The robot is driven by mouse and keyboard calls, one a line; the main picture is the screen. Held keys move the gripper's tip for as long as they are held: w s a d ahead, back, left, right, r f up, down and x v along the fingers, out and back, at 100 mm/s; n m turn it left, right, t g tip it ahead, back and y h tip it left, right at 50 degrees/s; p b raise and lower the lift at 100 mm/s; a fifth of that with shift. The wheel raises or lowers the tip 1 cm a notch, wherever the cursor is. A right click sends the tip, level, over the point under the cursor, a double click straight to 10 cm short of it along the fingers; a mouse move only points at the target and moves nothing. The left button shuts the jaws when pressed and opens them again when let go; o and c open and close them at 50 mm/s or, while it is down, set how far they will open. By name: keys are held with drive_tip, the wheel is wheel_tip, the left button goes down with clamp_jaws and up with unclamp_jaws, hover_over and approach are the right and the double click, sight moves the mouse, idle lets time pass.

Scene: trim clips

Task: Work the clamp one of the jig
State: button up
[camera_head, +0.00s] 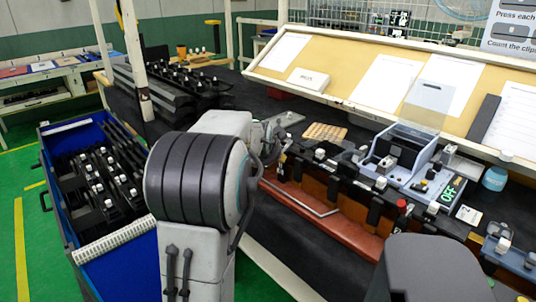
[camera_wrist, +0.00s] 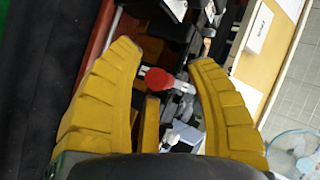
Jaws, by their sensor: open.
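The jig (camera_head: 400,160) is a grey fixture on the bench at right in the head view, with a green "OFF" display (camera_head: 449,193). A red knob (camera_head: 402,205) stands at the bench's front edge, left of the display. In the wrist view a red knob (camera_wrist: 160,79) on a pale metal clamp part (camera_wrist: 184,87) lies beyond and between my fingers. My gripper (camera_wrist: 170,58) has yellow fingers spread wide, with nothing held between them. I cannot tell which clamp is number one. My gripper's fingers are not clear in the head view, hidden near my arm.
A blue bin (camera_head: 80,250) of dark parts stands at left. A slanted board with paper sheets (camera_head: 385,80) runs behind the bench. A tan block tray (camera_head: 324,132) and a teal jar (camera_head: 495,178) are on the bench.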

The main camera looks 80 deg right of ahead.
drive_tip(key=shift+a+r, duration=0.1)
drive_tip(key=v, duration=1.1)
drive_tip(key=shift+a+r, duration=0.2)
drive_tip(key=shift+a, duration=0.15)
drive_tip(key=shift+o, duration=0.2)
